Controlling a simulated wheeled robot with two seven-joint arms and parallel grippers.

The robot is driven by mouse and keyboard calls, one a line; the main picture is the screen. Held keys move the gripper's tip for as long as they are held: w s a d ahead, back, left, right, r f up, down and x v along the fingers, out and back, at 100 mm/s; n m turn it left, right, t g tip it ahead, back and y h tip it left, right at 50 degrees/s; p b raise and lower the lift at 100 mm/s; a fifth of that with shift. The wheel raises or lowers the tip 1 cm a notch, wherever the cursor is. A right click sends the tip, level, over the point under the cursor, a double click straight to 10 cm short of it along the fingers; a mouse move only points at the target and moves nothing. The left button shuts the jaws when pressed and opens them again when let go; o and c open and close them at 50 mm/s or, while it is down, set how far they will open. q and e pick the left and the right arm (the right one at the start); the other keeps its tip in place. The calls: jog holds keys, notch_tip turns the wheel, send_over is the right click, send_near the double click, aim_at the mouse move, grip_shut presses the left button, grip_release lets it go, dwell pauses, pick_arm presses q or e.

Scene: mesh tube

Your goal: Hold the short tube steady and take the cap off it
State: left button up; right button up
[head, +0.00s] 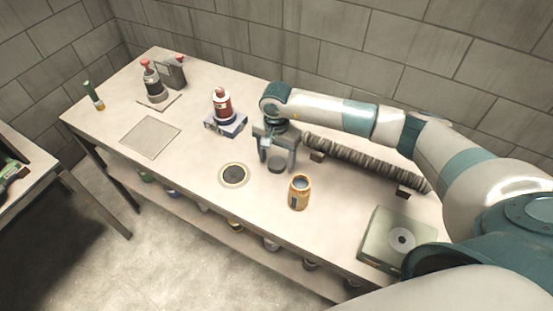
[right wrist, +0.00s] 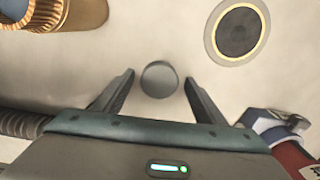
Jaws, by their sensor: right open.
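My right gripper (head: 278,163) is open above the cap, fingers pointing down. In the right wrist view the cap (right wrist: 159,80) sits between the fingertips with gaps on both sides. My left gripper is not in view.
A round pad (head: 233,174) with a dark centre lies left of the tube. A red bottle (head: 222,105) stands on a blue-grey block. A pale green box (head: 395,240) stands at right.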

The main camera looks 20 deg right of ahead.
aim_at(276, 162)
jog(key=shift+r, duration=0.2)
jog(key=shift+w+r, duration=0.1)
jog(key=shift+r, duration=0.15)
pick_arm(q)
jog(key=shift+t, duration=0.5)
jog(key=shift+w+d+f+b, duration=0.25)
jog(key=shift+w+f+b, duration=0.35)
jog(key=shift+b, duration=0.15)
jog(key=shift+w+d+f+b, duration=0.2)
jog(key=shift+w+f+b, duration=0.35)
jog(key=shift+b, duration=0.2)
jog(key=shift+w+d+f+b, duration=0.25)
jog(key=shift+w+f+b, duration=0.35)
jog(key=shift+b, duration=0.15)
pick_arm(e)
notch_tip(276, 162, up, 11)
jog(key=shift+r, duration=0.15)
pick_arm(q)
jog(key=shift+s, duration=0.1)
